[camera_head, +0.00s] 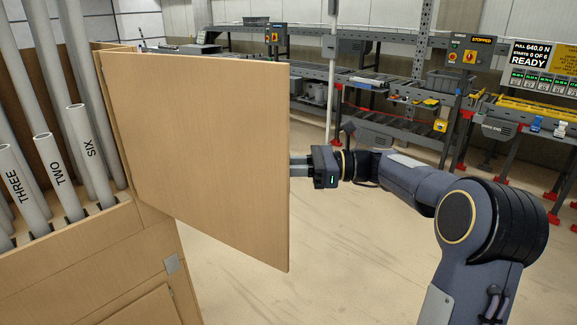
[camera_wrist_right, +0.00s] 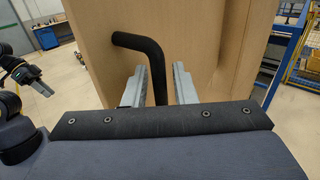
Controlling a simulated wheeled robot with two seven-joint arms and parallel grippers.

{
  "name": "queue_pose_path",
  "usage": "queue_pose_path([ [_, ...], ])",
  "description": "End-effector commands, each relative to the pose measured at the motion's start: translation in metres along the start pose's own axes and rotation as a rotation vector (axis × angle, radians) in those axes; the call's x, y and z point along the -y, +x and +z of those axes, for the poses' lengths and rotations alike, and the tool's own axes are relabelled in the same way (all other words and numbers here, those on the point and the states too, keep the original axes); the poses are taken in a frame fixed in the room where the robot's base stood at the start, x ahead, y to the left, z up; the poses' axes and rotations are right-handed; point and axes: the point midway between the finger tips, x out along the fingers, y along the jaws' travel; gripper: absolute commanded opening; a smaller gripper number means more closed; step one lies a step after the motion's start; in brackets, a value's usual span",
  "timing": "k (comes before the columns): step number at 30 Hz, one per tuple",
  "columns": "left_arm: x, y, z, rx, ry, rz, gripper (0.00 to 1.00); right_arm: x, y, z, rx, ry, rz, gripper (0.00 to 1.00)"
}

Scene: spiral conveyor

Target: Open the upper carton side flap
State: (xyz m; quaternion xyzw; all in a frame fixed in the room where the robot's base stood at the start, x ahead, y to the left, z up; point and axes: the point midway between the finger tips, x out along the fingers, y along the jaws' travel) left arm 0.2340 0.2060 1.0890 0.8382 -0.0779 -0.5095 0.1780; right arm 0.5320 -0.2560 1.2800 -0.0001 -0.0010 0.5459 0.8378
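The flap (camera_head: 205,150) is a flat light-wood panel that stands out from the wooden carton (camera_head: 100,275) at the left of the head view. In the right wrist view the flap (camera_wrist_right: 215,50) carries a black bent bar handle (camera_wrist_right: 152,60). My right gripper (camera_head: 300,165) is at the flap's right edge, its fingertips hidden behind it in the head view. In the wrist view the right fingers (camera_wrist_right: 162,78) are apart, with the handle between them and a small gap visible at the right finger. My left gripper (camera_wrist_right: 38,82) shows at the wrist view's left edge, fingers unclear.
Grey tubes marked THREE (camera_head: 15,178), TWO (camera_head: 55,165) and SIX (camera_head: 85,140) stand in the carton. A conveyor rack (camera_head: 390,125) with bins runs along the back. The floor (camera_head: 340,250) below my right gripper is clear.

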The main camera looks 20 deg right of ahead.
Motion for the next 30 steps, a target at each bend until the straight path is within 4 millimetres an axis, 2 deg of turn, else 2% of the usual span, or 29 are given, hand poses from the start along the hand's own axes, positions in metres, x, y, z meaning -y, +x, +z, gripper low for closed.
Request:
queue_pose_path([
  [11, 0.000, 0.001, 0.001, 0.000, 0.000, 0.000, 0.36, 0.001, -0.004, -0.001, -0.001, 0.001, -0.003, 0.33],
  [24, 0.005, 0.011, 0.006, 0.000, 0.000, 0.000, 0.36, 0.001, -0.069, -0.002, 0.000, 0.000, -0.003, 0.33],
  [30, 0.005, 0.012, 0.006, 0.000, 0.000, 0.000, 0.36, 0.000, -0.079, -0.001, 0.000, 0.001, 0.000, 0.33],
])
